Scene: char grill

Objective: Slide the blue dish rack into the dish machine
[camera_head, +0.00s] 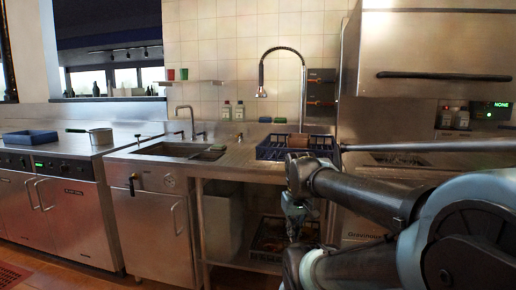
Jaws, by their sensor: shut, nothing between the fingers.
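The blue dish rack (268,153) stands on the steel counter at the centre, left of the dish machine. A brown object shows in it, and part of its right side is hidden behind my arm. The dish machine (440,95) is at the right, with its hood raised and a dark handle across the front. Its wash bay below the hood is partly hidden by my arm. My gripper (294,226) hangs in front of the counter, below the rack and apart from it. It is shut and empty.
A sink (180,150) and a tall spray tap (303,90) are left of and behind the rack. A long metal bar (430,146) runs across the machine's front. Shelves lie under the counter.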

